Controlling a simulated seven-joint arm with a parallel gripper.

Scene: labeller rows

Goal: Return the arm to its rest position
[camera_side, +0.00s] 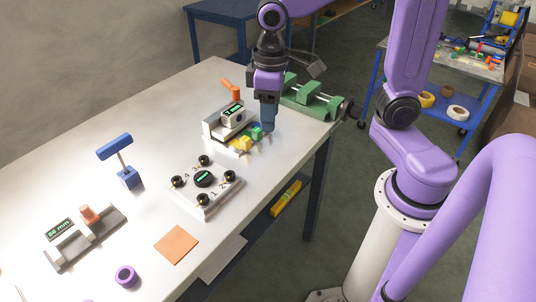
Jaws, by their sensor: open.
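My gripper (268,122) points down over the far right part of the white table (160,105). It is open. Its dark blue lower end is close beside a small device (232,118) with an orange handle and a display. Yellow and green pieces (249,139) lie at the front of that device, just left of my gripper. I cannot tell whether the gripper touches any of them. A green vise (312,98) is just right of and behind the gripper. My purple arm reaches in from the right.
A pad with several black knobs (204,179), a blue T-shaped stand (120,162), a grey device with a display (87,236), an orange square (176,244) and a purple ring (125,276) occupy the nearer table. A blue cart (447,90) stands at the right. The table's back left is clear.

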